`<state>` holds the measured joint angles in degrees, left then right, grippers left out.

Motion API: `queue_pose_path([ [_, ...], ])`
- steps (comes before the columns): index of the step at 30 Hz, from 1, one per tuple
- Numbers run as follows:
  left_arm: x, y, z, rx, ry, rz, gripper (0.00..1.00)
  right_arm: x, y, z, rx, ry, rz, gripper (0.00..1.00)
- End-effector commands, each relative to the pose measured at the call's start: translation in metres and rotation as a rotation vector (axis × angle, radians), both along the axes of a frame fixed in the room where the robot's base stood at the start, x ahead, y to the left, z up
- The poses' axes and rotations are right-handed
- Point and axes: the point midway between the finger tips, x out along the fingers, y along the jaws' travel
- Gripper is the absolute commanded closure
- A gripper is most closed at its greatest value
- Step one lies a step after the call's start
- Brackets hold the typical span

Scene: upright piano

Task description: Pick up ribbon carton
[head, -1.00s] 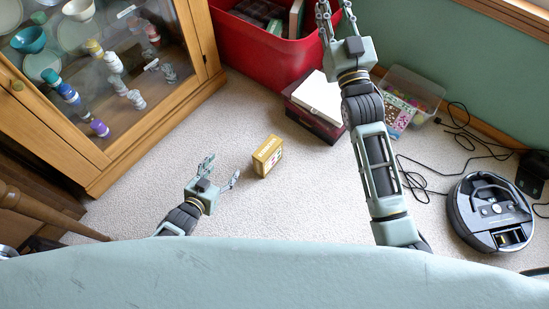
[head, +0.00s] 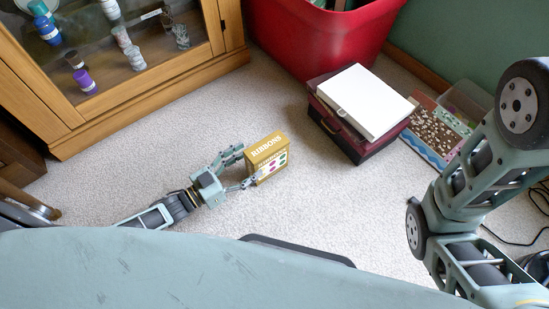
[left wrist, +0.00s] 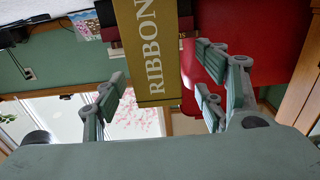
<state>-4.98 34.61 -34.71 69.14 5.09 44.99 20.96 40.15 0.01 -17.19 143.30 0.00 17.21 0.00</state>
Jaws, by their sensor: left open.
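The ribbon carton (head: 267,158) is a yellow-brown box with "RIBBONS" on its top and coloured spots on its side. It stands upright on the pale carpet. My left gripper (head: 238,168) is open beside the carton's left side, with its fingers reaching to the carton's near and far sides. In the left wrist view the carton (left wrist: 154,50) shows between the spread fingers of the left gripper (left wrist: 166,92), with its lettering turned sideways. I cannot tell whether any finger touches it. My right arm shows at the right of the head view, but its gripper is out of view.
A dark red box with a white lid or binder (head: 366,102) stands right of the carton. Behind it is a red bin (head: 310,45). A glass-fronted wooden cabinet (head: 150,95) stands at the left. A clear tub (head: 466,104) and cables lie at the right. Carpet around the carton is clear.

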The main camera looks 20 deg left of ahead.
Motion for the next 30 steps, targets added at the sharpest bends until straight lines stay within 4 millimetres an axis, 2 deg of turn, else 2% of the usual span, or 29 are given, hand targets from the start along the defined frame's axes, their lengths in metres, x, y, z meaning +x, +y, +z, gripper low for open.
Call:
queue_pose_path([
  [8,0.023,-0.021,-0.001,-0.002,-0.003,-0.002,0.35,0.000,0.000,-0.019,0.000,0.000,0.000,0.73],
  [13,0.041,-0.038,0.002,-0.003,-0.004,-0.002,0.35,0.000,0.000,-0.039,0.000,0.001,0.000,0.73],
  [18,0.055,-0.048,0.004,-0.002,-0.001,0.000,0.35,0.000,0.000,-0.047,0.000,0.001,0.000,0.73],
  [26,0.057,-0.050,0.006,-0.001,0.001,0.000,0.35,0.000,0.000,-0.045,0.000,0.001,0.000,0.73],
  [30,0.056,-0.050,0.006,-0.001,0.001,0.000,0.47,0.000,0.000,-0.045,0.000,0.001,0.000,0.73],
])
